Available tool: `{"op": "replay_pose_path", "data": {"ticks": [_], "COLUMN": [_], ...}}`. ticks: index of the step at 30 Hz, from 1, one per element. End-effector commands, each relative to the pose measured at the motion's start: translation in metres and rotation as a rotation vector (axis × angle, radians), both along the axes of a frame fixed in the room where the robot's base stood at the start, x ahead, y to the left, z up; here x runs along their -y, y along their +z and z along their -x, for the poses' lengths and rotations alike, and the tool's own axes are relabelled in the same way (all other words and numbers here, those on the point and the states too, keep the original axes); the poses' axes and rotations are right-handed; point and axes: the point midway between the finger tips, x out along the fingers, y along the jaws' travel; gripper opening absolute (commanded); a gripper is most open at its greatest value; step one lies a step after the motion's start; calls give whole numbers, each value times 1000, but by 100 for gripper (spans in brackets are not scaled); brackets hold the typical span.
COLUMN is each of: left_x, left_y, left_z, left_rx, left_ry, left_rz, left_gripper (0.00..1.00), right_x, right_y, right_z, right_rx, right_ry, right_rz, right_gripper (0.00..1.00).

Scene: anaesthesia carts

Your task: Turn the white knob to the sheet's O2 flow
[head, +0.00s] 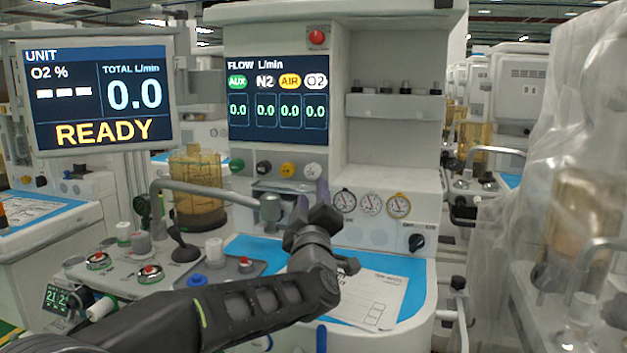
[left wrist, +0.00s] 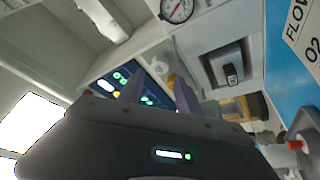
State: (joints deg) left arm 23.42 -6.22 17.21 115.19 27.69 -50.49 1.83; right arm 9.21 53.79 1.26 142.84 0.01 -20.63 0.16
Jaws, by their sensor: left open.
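The white knob (head: 312,171) is at the right end of the knob row below the flow screen (head: 279,100). My left gripper (head: 313,198) is open just below and in front of the knob, apart from it as far as I can tell. In the left wrist view its purple fingers (left wrist: 160,88) are spread, and a pale round shape, probably the white knob (left wrist: 160,66), shows beyond them. The sheet (head: 378,297) lies on the blue worktop, partly hidden by my arm. Its print also shows in the left wrist view (left wrist: 305,38), but no value is readable. The screen shows O2 at 0.0.
Green (head: 237,165), black (head: 263,168) and yellow (head: 287,169) knobs sit left of the white one. A grey jointed pipe (head: 205,192) reaches close to my gripper from the left. Three gauges (head: 371,204) are at the right. A monitor (head: 97,95) reads READY.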

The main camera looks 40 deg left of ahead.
Motion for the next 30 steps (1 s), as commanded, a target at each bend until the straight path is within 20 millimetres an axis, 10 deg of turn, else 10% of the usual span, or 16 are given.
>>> {"op": "replay_pose_path", "data": {"ticks": [30], "left_x": [-44], "left_y": [21], "left_z": [-61], "left_rx": [-1], "left_ry": [-1], "left_rz": [0], "left_gripper": [41], "right_x": [-1], "right_y": [4], "right_z": [1], "right_rx": [-2], "right_ry": [3], "right_rz": [-2], "right_gripper": [35]}}
